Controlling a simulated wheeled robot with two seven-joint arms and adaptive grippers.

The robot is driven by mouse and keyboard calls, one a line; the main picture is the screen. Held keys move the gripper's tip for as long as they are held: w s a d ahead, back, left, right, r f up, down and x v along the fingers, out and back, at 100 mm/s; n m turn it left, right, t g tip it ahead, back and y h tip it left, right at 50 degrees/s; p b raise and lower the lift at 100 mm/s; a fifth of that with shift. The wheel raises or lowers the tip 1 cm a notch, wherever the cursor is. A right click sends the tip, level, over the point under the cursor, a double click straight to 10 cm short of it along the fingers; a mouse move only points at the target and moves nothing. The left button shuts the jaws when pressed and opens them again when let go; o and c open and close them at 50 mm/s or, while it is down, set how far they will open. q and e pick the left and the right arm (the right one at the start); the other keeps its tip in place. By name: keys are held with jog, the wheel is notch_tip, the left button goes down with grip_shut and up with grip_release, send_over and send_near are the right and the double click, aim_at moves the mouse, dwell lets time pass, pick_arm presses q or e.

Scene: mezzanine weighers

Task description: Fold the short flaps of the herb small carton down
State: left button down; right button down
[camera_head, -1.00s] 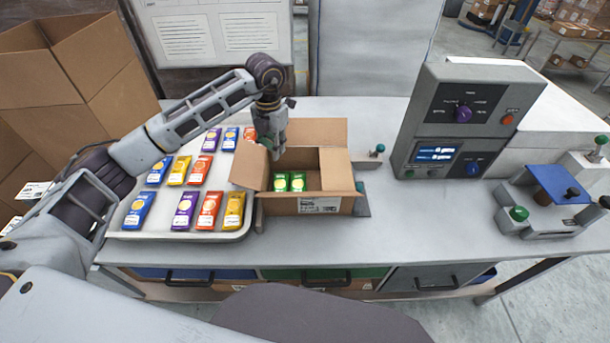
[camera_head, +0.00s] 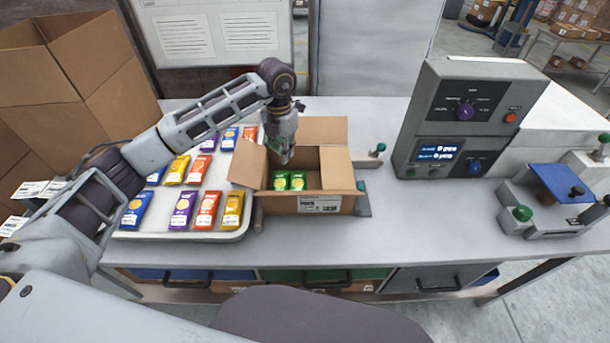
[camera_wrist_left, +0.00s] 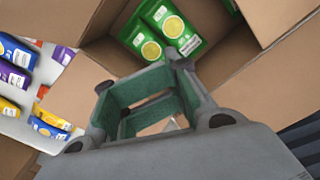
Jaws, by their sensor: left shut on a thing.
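The long far flap (camera_head: 322,131) lies back. My left gripper (camera_head: 284,157) reaches down at the far left part of the opening. In the left wrist view the gripper (camera_wrist_left: 146,98) has green pads and is close to the cardboard, shut on the carton; which part is between the pads is hard to see. My right gripper is not in view.
A white tray (camera_head: 215,236) of colourful pouches stands left of the carton. A grey weigher display (camera_head: 440,150) and a blue-topped device (camera_head: 555,182) stand to the right. Large brown boxes (camera_head: 70,75) are at far left. The bench right of the carton is mostly clear.

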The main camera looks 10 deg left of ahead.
pick_arm(q)
jog(key=shift+f, duration=0.1)
dwell(0.3)
jog(key=shift+w+d+f+b, duration=0.1)
jog(key=shift+d+f+b, duration=0.25)
jog(key=shift+f, duration=0.2)
jog(key=shift+w+d+f+b, duration=0.1)
jog(key=shift+d+f+b, duration=0.15)
jog(key=shift+f+b, duration=0.25)
jog(key=shift+f+b, duration=1.4)
jog(key=shift+f, duration=0.85)
dwell(0.6)
notch_tip(320, 180, up, 9)
jog(key=p, duration=0.4)
dwell(0.4)
jog(key=shift+s, duration=0.1)
dwell(0.4)
